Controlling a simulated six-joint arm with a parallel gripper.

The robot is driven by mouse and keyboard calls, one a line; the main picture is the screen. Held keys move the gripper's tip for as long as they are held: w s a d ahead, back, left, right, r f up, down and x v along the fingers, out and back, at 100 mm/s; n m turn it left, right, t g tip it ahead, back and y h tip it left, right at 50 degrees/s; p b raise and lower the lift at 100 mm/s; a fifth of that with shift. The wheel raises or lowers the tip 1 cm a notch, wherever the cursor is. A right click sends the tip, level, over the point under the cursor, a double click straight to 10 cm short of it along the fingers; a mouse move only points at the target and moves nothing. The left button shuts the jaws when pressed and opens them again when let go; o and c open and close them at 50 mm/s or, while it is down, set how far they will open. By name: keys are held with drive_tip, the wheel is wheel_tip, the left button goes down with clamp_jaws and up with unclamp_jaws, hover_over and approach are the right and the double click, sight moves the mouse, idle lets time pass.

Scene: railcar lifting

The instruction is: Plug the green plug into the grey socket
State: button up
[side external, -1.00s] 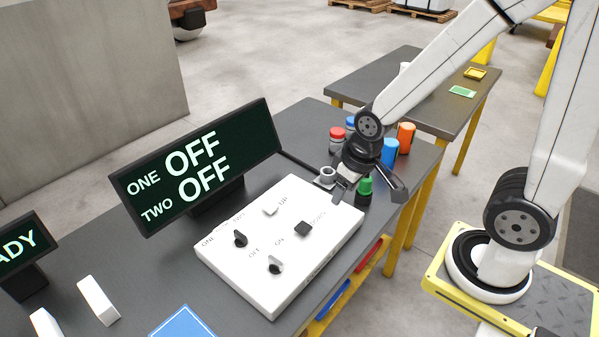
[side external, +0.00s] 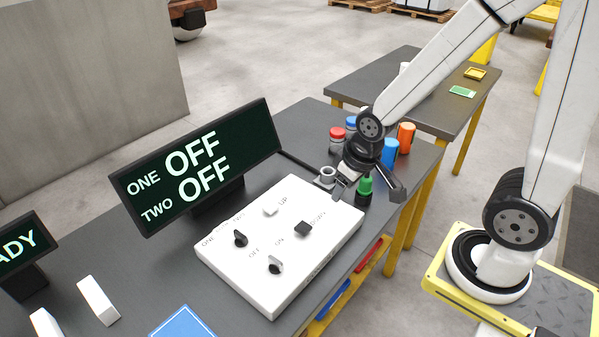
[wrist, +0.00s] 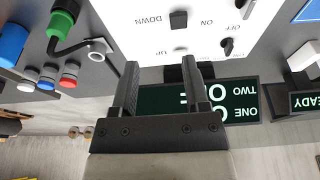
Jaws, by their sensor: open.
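The green plug (side external: 365,187) stands upright on a dark base at the right end of the white panel; it also shows at the upper left of the wrist view (wrist: 61,22). The grey socket (side external: 326,173) is a ring-shaped piece just left of it, behind the panel's far corner, and a grey ring also shows in the wrist view (wrist: 96,46). My gripper (side external: 352,183) is low near both. Its two fingers (wrist: 160,66) are apart with nothing between them. The plug lies outside the fingers, left of them in the wrist view.
The white switch panel (side external: 225,262) carries several switches. Behind it a display (side external: 205,165) reads ONE OFF, TWO OFF. Blue (side external: 389,151), orange (side external: 405,137) and red-capped (side external: 337,136) cylinders stand close behind my gripper. A dark cable runs near the socket.

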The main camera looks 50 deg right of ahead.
drive_tip(key=w+d+f+m+t+h, duration=0.1)
drive_tip(key=w+d+f+m+t, duration=0.2)
drive_tip(key=d, duration=0.6)
drive_tip(key=m+t+h, duration=0.1)
drive_tip(key=t+h, duration=0.1)
drive_tip(key=t, duration=0.1)
approach(365, 185)
drive_tip(key=w+d, duration=0.3)
drive_tip(key=shift+w+a+r, duration=0.15)
drive_tip(key=shift+w+r, duration=0.1)
drive_tip(key=shift+r, duration=0.25)
drive_tip(key=shift+x, duration=1.3)
drive_tip(key=shift+w+f, duration=0.1)
drive_tip(key=shift+f, duration=0.05)
drive_tip(key=shift+x, duration=2.45)
clamp_jaws()
